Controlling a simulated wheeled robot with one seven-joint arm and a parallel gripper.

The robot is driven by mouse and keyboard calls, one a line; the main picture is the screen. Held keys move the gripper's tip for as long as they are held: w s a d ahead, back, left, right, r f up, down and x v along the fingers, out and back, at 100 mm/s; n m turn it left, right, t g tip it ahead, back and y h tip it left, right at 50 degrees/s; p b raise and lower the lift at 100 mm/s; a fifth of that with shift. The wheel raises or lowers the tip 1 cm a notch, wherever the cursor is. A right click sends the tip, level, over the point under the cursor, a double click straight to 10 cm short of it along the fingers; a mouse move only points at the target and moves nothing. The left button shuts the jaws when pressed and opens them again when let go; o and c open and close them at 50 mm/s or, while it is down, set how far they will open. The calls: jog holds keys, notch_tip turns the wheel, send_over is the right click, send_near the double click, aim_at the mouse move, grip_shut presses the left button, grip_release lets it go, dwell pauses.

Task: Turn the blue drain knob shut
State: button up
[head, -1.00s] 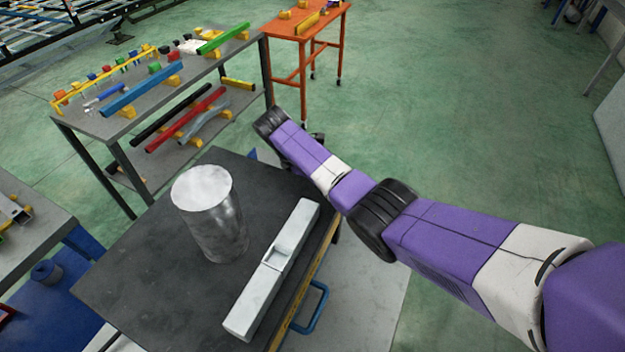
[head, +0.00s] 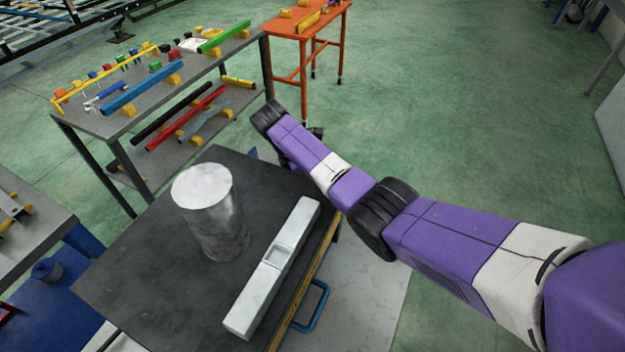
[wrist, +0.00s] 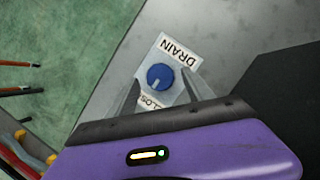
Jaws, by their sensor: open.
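The blue drain knob (wrist: 160,77) shows in the wrist view, round with a small pale mark near its lower edge. It sits on a white label plate (wrist: 178,51) reading "DRAIN", with part of another word below it, cut off by my gripper. My gripper (wrist: 158,88) is open, with one grey finger on each side of the knob in the picture. I cannot tell whether the fingers touch it.
A dark-topped cart (head: 130,265) holds a metal cylinder (head: 212,215) and a long pale metal bar (head: 272,268). A grey shelf rack (head: 85,122) with coloured bars and an orange table (head: 290,45) stand behind. Green floor (head: 470,110) is clear on the right.

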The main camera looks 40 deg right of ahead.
jog(key=v, duration=0.6)
jog(key=shift+r+b, duration=0.2)
jog(key=shift+b, duration=0.25)
